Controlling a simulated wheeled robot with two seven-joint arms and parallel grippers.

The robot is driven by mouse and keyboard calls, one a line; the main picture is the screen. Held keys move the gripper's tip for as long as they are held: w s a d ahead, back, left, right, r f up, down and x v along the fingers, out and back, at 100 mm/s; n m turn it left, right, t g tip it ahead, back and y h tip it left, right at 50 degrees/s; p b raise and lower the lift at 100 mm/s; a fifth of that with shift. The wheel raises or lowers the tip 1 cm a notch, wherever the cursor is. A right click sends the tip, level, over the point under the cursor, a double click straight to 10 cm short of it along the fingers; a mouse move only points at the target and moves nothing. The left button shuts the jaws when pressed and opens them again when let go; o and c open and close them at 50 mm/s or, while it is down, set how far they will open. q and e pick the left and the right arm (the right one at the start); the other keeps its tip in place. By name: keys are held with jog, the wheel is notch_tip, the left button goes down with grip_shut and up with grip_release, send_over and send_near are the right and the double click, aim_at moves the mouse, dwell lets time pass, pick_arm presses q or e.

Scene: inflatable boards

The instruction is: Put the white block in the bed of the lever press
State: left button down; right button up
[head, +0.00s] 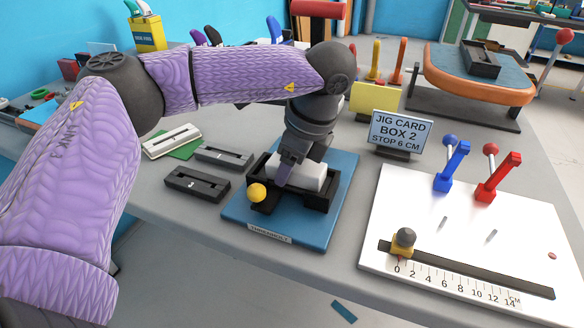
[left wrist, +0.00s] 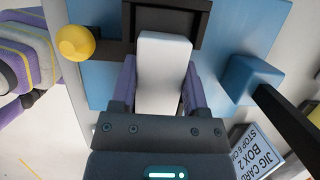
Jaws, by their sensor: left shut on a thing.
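The white block (head: 307,176) is between the fingers of my left gripper (head: 288,171). In the left wrist view the white block (left wrist: 163,70) stands between the two purple fingers (left wrist: 160,88), which are shut on it. The block is over the black bed (head: 318,201) on the blue base plate (head: 340,170); its far end overlaps the black frame (left wrist: 192,14) in the wrist view. I cannot tell whether it rests on the bed floor. A yellow knob (head: 257,193) sits at the bed's front left. My right gripper is not in view.
Dark grey blocks (head: 197,185) and a green-and-white piece (head: 172,141) lie to the left. A card stand reading "BOX 2, STOP 6 CM" (head: 401,133) stands right of the press. A white board with a scale (head: 450,235) and blue and red levers fills the right.

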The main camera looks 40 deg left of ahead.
aim_at(311, 168)
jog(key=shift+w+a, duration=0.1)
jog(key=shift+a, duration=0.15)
pick_arm(q)
jog(key=shift+c, duration=0.5)
grip_release()
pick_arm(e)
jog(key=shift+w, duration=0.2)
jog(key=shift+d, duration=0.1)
pick_arm(q)
jog(key=p+v, duration=0.5)
jog(key=v, duration=0.7)
jog(key=shift+r, duration=0.2)
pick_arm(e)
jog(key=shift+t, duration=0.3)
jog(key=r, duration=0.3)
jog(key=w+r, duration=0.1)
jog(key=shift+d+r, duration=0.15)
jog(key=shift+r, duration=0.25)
